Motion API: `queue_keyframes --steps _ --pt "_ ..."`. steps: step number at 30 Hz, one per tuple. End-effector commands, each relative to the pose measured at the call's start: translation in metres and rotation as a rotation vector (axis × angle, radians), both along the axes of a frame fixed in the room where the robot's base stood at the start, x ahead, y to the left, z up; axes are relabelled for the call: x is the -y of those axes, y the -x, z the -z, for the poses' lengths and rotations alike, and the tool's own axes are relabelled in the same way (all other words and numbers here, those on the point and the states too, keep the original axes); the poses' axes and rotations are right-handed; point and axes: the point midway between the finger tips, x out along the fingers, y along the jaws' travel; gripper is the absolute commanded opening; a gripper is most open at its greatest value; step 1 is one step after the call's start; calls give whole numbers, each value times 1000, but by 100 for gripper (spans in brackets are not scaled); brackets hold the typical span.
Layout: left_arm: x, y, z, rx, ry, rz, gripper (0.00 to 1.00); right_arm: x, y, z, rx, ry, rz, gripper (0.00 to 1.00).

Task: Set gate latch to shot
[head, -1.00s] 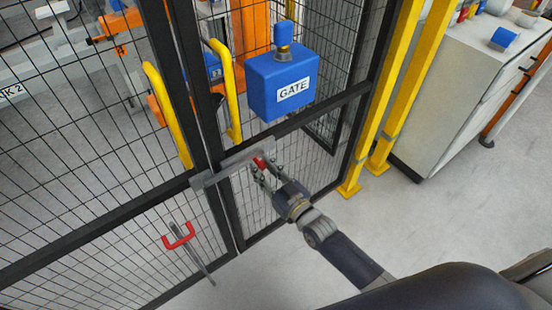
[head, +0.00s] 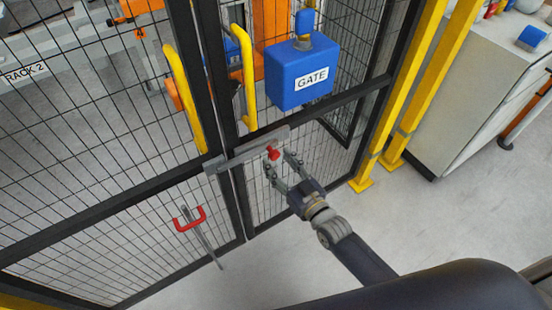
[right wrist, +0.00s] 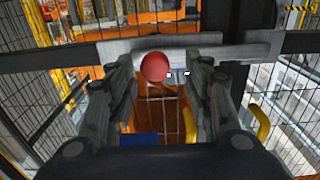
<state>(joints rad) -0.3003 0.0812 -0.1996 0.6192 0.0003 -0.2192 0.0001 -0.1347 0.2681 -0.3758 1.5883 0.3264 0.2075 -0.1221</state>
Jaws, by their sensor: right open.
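The gate latch is a grey bar (head: 240,152) lying across the two dark uprights where the gate panels meet. A red knob (head: 273,153) stands out near its right part. In the right wrist view the round red knob (right wrist: 155,67) shows between the fingers, with the pale bar (right wrist: 215,50) behind it. My right gripper (head: 280,163) is open and empty, its fingertips just short of the knob, one finger to each side. I see no clear contact. My left gripper is not in view.
A blue box marked GATE (head: 300,75) hangs above the latch. Yellow handles (head: 185,95) flank the uprights. A red-handled rod (head: 190,220) is low on the left panel. Yellow posts (head: 420,85) and a pale cabinet (head: 480,90) stand right. Floor below is clear.

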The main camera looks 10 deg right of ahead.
Motion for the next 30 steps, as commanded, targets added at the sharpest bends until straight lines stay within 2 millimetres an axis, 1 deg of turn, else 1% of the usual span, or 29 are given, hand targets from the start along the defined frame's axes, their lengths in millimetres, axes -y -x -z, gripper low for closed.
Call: queue_keyframes --steps 1,6,12,15,18,30 --pt "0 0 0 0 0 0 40 3 11 1 -4 1 -1 47" --pt "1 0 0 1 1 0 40 16 46 1 -3 3 -2 47" --pt "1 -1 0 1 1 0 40 27 78 1 -2 2 -2 47" --pt "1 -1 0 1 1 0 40 30 87 0 -1 1 -2 47" --pt "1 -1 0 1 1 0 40 31 91 -1 1 0 -2 47" --pt "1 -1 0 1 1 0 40 32 92 0 0 0 -2 47"
